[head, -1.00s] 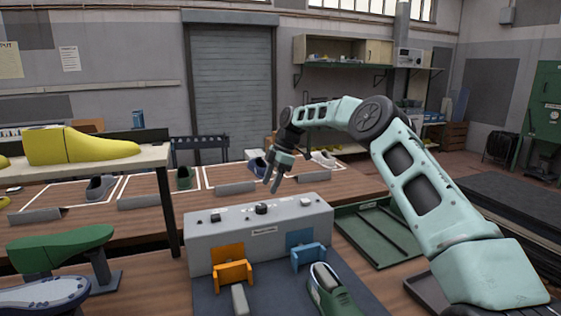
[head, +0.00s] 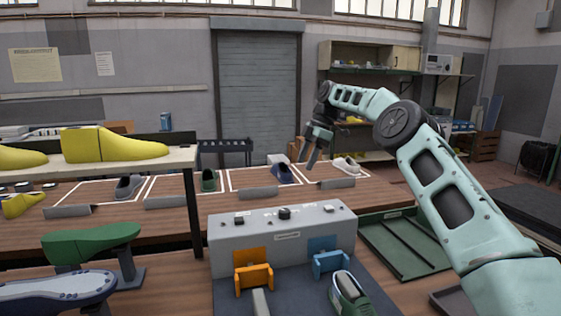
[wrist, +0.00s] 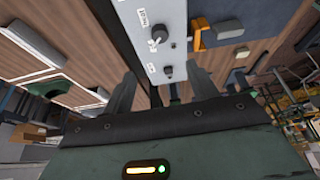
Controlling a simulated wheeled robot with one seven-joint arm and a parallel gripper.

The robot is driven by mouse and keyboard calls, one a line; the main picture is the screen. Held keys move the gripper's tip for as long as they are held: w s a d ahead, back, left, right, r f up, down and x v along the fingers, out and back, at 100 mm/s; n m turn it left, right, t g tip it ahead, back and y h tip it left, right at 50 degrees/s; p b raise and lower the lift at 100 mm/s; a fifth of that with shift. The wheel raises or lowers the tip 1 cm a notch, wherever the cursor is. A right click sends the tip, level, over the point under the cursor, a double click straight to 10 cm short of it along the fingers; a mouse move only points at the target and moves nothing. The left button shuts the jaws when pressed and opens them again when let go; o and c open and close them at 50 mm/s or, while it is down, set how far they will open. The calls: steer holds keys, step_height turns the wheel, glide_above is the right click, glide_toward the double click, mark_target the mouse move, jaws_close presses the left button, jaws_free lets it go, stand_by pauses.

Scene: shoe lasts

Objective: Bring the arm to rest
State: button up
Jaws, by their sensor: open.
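My gripper (head: 311,157) hangs from my raised arm in the head view, above the bench and behind the grey control box (head: 280,222). Its fingers point down and are apart, with nothing between them. In the wrist view the two fingers (wrist: 162,92) stand apart at either side. The control box (wrist: 150,15) with its knob and labels shows beyond them. My gripper touches nothing that I can see.
Orange (head: 253,275) and blue (head: 330,260) brackets stand before the box, with a green shoe (head: 348,298) at the right. A green tray (head: 405,245) lies right of the box. A shelf at left holds a yellow last (head: 115,145). Several shoes stand on the back bench.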

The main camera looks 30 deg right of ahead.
steer(key=s+a+r+g+h, duration=0.1)
steer(key=s+a, duration=0.2)
steer(key=a, duration=0.8)
steer(key=s+a+r, duration=0.1)
steer(key=s+a, duration=0.1)
steer(key=a, duration=0.9)
steer(key=s+a+f+m+h, duration=0.1)
steer(key=s+a+m, duration=0.1)
steer(key=s+a, duration=0.95)
steer(key=s+a+f+m+h, duration=0.1)
steer(key=s+a+f, duration=0.1)
steer(key=s, duration=0.6)
steer(key=s+a+f+m, duration=0.1)
steer(key=s+a, duration=0.1)
steer(key=s, duration=0.6)
steer(key=s+d+f+m, duration=0.2)
steer(key=s+d+f, duration=0.1)
steer(key=s, duration=0.5)
steer(key=s+d+f+m+h, duration=0.1)
steer(key=s+d+f+m, duration=0.1)
steer(key=s, duration=0.6)
steer(key=shift+s+d+f, duration=0.2)
steer(key=shift+d+f, duration=0.2)
steer(key=shift+f, duration=0.25)
